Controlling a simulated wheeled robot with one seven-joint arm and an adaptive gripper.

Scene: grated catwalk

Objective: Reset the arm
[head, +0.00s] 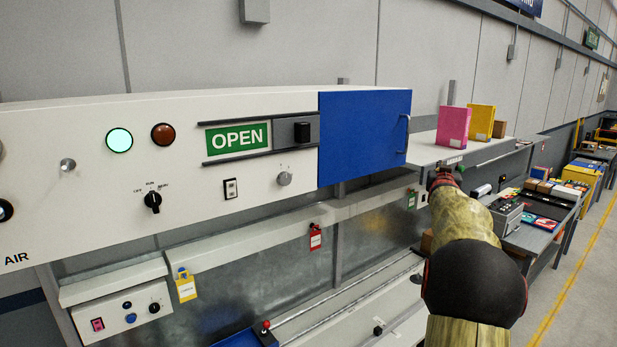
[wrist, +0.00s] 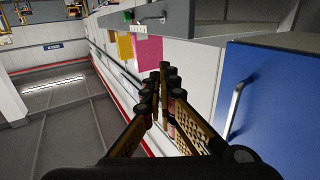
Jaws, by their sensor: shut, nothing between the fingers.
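My arm reaches up from the lower right of the head view. My gripper (head: 443,180) is at its far end, in front of the wall shelf and to the right of the blue door. In the wrist view my gripper (wrist: 163,82) shows its two dark, yellow-sided fingers together at the tips, with nothing held. The blue door (head: 364,137) with its bar handle is on the right end of the white panel. It also shows at the right of the wrist view (wrist: 270,105), apart from the fingers.
The white control panel (head: 90,190) carries lamps, knobs and an OPEN sign (head: 238,138). Pink (head: 453,125) and yellow (head: 480,122) boxes stand on the shelf beyond the gripper. A grey bench (head: 540,236) with several items is at right. The floor at far right is clear.

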